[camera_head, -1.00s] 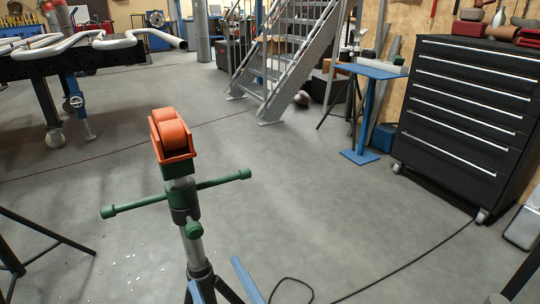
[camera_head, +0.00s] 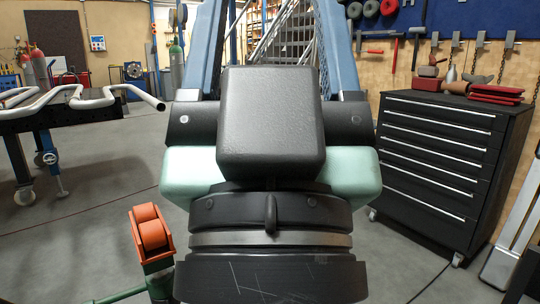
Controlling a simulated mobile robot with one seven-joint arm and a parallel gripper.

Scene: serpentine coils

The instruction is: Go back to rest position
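My gripper (camera_head: 268,20) fills the middle of the head view, close to the camera. Its two long blue fingers run up and away, wide apart, and their tips are cut off by the top edge. The staircase shows between the fingers, and I see nothing held there. The black and mint-green hand and the wrist rings below hide the centre of the floor. The orange roller on a green stand (camera_head: 152,232) is at lower left, apart from the hand in the picture; the lower stand is partly hidden.
A dark table with bent white pipes (camera_head: 75,98) stands at left. A black drawer cabinet (camera_head: 445,160) with tools on top is at right. A metal staircase (camera_head: 285,45) rises behind my gripper. Grey floor is open at left, between table and roller stand.

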